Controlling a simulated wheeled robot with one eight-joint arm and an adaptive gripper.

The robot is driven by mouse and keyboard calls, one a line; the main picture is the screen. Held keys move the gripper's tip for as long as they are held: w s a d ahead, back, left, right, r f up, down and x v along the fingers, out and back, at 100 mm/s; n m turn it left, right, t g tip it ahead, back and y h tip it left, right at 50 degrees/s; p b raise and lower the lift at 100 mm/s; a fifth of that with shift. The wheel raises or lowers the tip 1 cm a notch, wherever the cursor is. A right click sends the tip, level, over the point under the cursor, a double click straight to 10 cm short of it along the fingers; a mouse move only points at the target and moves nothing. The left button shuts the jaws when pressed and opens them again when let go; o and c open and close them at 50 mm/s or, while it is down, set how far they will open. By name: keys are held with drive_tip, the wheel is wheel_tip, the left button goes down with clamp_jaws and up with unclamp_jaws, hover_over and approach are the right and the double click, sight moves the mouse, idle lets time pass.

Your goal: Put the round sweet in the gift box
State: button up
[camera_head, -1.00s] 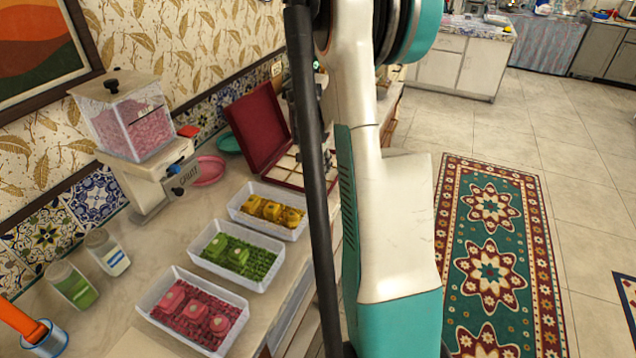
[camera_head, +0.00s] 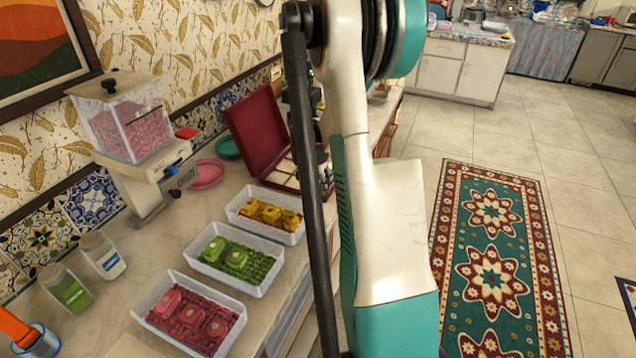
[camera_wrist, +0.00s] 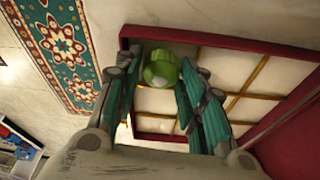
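The round sweet (camera_wrist: 161,69) is green with a pale spot. In the wrist view it sits between the fingertips of my gripper (camera_wrist: 162,72), which appear closed against both its sides. It is over the end of the open gift box (camera_wrist: 225,42), a dark red box with pale compartments split by gold dividers. In the head view the gift box (camera_head: 258,128) stands on the counter with its lid raised, partly hidden by my arm. My gripper is mostly hidden there. The height of the sweet above the compartments is hard to tell.
Clear trays of yellow (camera_head: 270,213), green (camera_head: 237,258) and red sweets (camera_head: 190,318) line the counter in front of the box. A dispenser (camera_head: 130,125), jars (camera_head: 102,256) and a pink plate (camera_head: 206,174) stand to the left. The raised lid bounds the box's left side.

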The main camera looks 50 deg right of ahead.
drive_tip(key=shift+r, duration=0.1)
drive_tip(key=p+v, duration=0.4)
drive_tip(key=v, duration=0.8)
